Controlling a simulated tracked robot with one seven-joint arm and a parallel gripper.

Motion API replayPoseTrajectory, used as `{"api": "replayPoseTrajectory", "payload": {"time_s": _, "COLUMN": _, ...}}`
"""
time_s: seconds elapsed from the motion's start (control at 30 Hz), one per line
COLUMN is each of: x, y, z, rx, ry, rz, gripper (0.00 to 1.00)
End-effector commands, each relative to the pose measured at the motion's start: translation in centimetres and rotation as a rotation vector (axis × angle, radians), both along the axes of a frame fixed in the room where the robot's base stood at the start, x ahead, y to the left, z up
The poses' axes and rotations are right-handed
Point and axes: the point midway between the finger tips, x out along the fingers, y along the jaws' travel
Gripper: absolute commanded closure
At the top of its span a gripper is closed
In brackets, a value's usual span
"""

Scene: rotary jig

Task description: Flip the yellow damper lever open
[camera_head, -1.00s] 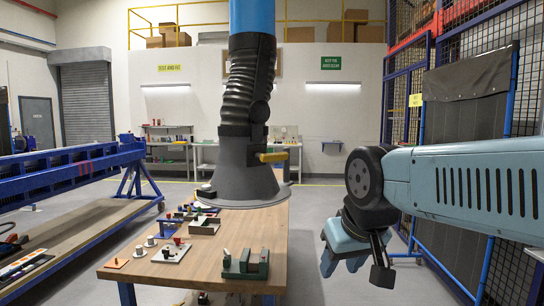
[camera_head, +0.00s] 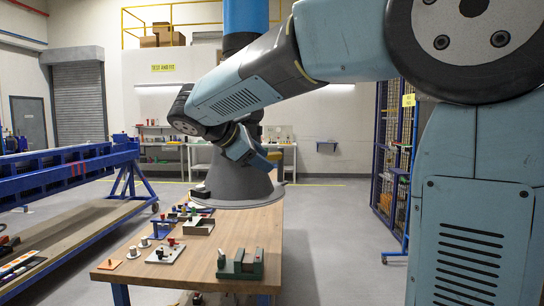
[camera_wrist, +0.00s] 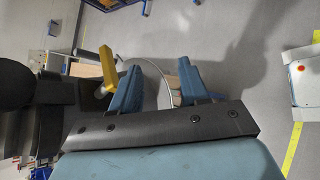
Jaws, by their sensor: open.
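The yellow damper lever (camera_wrist: 107,70) stands out from the dark duct neck in the wrist view, just left of my left finger and outside the jaws. Whether it touches that finger I cannot tell. In the head view only a bit of the lever (camera_head: 275,156) shows beside my gripper (camera_head: 258,157). The grey hood (camera_head: 238,186) hangs below the duct, over the table. In the wrist view my gripper (camera_wrist: 158,68) is open, with nothing gripped between its two blue fingers. My arm hides most of the black hose in the head view.
A wooden table (camera_head: 218,222) under the hood carries a green vise-like block (camera_head: 240,264) and several small fixtures. A blue frame (camera_head: 70,168) stands at left. A mesh fence (camera_head: 393,150) stands at right. The floor right of the table is clear.

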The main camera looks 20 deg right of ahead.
Motion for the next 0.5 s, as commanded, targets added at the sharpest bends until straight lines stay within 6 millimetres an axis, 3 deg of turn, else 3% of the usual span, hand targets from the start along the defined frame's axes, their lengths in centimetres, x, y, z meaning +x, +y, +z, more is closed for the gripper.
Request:
{"api": "replayPoseTrajectory", "payload": {"time_s": 0.1, "x": 3.3, "y": 2.6, "z": 1.5, "rx": -0.133, "ry": 0.045, "rz": 0.074, "gripper": 0.55}}
{"api": "replayPoseTrajectory", "payload": {"time_s": 0.2, "x": 5.0, "y": 4.1, "z": 2.4, "rx": -0.215, "ry": 0.069, "rz": 0.111, "gripper": 0.55}}
{"api": "replayPoseTrajectory", "payload": {"time_s": 0.33, "x": 6.2, "y": 5.3, "z": 3.2, "rx": -0.276, "ry": 0.086, "rz": 0.137, "gripper": 0.55}}
{"api": "replayPoseTrajectory", "payload": {"time_s": 0.5, "x": 6.9, "y": 5.1, "z": 3.2, "rx": -0.298, "ry": 0.091, "rz": 0.145, "gripper": 0.55}}
